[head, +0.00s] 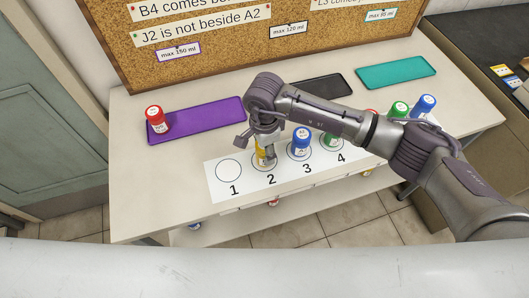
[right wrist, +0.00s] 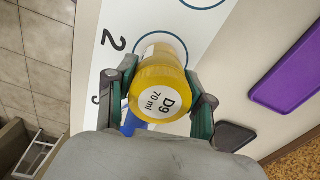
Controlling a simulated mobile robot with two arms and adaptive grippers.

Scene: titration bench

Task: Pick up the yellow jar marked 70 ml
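The yellow jar (right wrist: 162,72) shows its white lid label "D9 70 ml" in the right wrist view. In the head view the yellow jar (head: 261,159) is upright at circle 2 of the numbered white strip (head: 213,187), partly hidden by my gripper. My right gripper (head: 263,150) is above and around it. In the right wrist view the fingers of the right gripper (right wrist: 161,77) lie against both sides of the jar, with no clear gap. My left gripper is not in view.
A blue jar (head: 301,143) stands at circle 3, close beside; a green jar (head: 332,139) is at circle 4. Circle 1 is empty. A red jar (head: 156,119) stands on the purple tray (head: 207,117). A black tray (head: 321,86) and teal tray (head: 396,72) lie behind.

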